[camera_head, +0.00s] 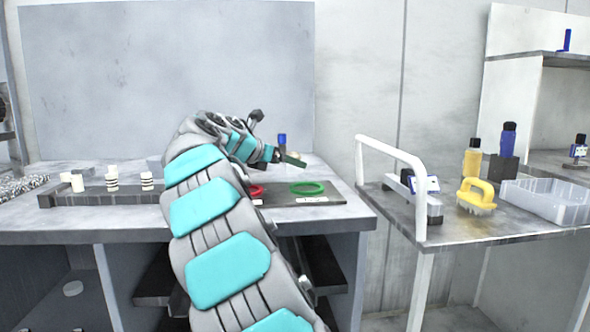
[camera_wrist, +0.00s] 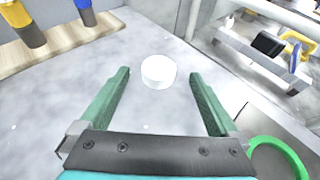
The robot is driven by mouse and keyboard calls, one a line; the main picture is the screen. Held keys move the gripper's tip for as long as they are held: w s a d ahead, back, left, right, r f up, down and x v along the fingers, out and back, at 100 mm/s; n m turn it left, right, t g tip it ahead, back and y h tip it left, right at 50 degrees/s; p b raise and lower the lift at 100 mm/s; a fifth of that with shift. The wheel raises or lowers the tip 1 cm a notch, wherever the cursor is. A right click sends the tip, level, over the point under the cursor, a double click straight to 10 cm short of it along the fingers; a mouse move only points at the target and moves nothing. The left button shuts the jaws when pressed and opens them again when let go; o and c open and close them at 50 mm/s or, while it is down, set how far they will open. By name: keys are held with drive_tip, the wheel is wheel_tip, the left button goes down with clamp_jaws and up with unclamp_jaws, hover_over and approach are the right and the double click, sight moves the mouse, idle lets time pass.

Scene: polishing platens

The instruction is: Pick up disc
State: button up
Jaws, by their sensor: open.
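A white round disc (camera_wrist: 158,72) lies flat on the grey worktop (camera_wrist: 150,35) in the wrist view. My gripper (camera_wrist: 158,76) has two green fingers spread wide, with the disc centred in the gap near the fingertips. White surface shows on both sides, so neither finger touches the disc. In the head view my gripper (camera_head: 291,160) is over the back right of the workbench, seen past my arm. I cannot make out the disc in that view.
A green ring (camera_head: 307,188) and a red ring (camera_head: 256,191) lie on a dark mat. Bottles (camera_wrist: 28,25) stand on a wooden strip (camera_wrist: 65,38). A dark rack (camera_head: 95,195) holds white pieces at left. A cart (camera_head: 450,220) with a yellow brush (camera_head: 477,195) stands right.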

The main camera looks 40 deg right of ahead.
drive_tip(key=x, duration=0.3)
drive_tip(key=shift+w+d+f, duration=0.15)
drive_tip(key=shift+d, duration=0.05)
drive_tip(key=shift+c, duration=0.4)
drive_tip(key=c, duration=1.5)
drive_tip(key=shift+o, duration=0.2)
drive_tip(key=shift+r+p, duration=0.4)
drive_tip(key=shift+r, duration=1.35)
drive_tip(key=s+a, duration=0.3)
drive_tip(key=a, duration=0.1)
drive_tip(key=s+a+r, duration=0.1)
drive_tip(key=s+a, duration=0.2)
drive_tip(key=s, duration=0.1)
drive_tip(key=s+a, duration=0.4)
drive_tip(key=shift+a+r+b, duration=0.25)
drive_tip(key=shift+a+b, duration=0.05)
drive_tip(key=shift+a, duration=0.05)
